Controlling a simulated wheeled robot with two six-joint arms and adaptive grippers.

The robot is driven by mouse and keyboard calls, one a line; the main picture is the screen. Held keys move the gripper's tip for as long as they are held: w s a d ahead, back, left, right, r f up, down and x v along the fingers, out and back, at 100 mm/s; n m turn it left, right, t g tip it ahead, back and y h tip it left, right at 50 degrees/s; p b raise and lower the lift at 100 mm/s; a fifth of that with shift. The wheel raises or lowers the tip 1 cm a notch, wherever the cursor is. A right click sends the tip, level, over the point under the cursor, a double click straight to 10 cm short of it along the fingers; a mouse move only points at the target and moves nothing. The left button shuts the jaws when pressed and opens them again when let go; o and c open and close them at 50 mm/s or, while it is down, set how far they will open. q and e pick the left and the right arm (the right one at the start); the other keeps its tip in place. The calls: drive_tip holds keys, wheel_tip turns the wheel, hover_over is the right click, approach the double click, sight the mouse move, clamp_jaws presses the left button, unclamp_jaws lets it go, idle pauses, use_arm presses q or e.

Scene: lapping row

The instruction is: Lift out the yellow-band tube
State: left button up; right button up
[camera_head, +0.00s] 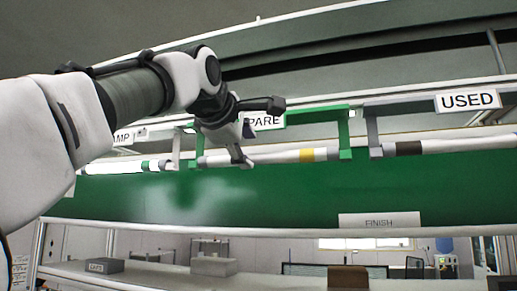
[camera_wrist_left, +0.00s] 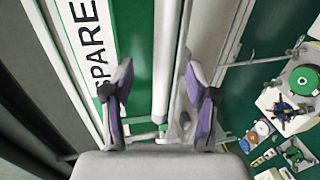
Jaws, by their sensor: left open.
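The yellow-band tube (camera_head: 280,157) is a long white tube with a yellow band near its right end. It lies across the green brackets (camera_head: 345,132) under the SPARE sign (camera_head: 264,121), in front of a green panel. My left gripper (camera_head: 241,156) is at the tube's left part in the head view and hides some of it. In the left wrist view my left gripper (camera_wrist_left: 159,68) is open, with a white tube (camera_wrist_left: 163,50) running between its purple-padded fingers. I cannot tell whether the fingers touch it. The yellow band does not show in the wrist view. My right gripper is not in view.
A dark-band tube (camera_head: 440,147) hangs in a grey bracket (camera_head: 373,132) under the USED sign (camera_head: 468,101). A glowing tube (camera_head: 115,168) sits at the left, partly behind my arm. A FINISH sign (camera_head: 379,220) is on the lower rail. Bench equipment (camera_wrist_left: 304,80) lies below.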

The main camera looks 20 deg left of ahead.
sight(256, 156)
use_arm(q)
drive_tip(key=w, duration=0.1)
drive_tip(key=w+p, duration=0.1)
drive_tip(key=w+d+p, duration=0.1)
drive_tip(key=shift+w+f, duration=0.3)
drive_tip(key=w, duration=0.1)
drive_tip(key=w+d+f, duration=0.1)
drive_tip(key=w, duration=0.1)
drive_tip(key=shift+d+f, duration=0.25)
drive_tip(key=shift+d, duration=0.05)
drive_tip(key=shift+s+a, duration=0.1)
drive_tip(key=shift+s, duration=0.05)
drive_tip(key=shift+s+a+r, duration=0.2)
drive_tip(key=shift+s+a, duration=0.1)
drive_tip(key=shift+s, duration=0.2)
drive_tip(key=shift+s+a+r, duration=0.15)
drive_tip(key=shift+s+a, duration=0.15)
drive_tip(key=shift+s, duration=0.15)
clamp_jaws()
drive_tip(key=shift+w+d+f, duration=0.15)
drive_tip(key=shift+w+d, duration=0.05)
drive_tip(key=shift+w, duration=0.2)
drive_tip(key=shift+p, duration=0.3)
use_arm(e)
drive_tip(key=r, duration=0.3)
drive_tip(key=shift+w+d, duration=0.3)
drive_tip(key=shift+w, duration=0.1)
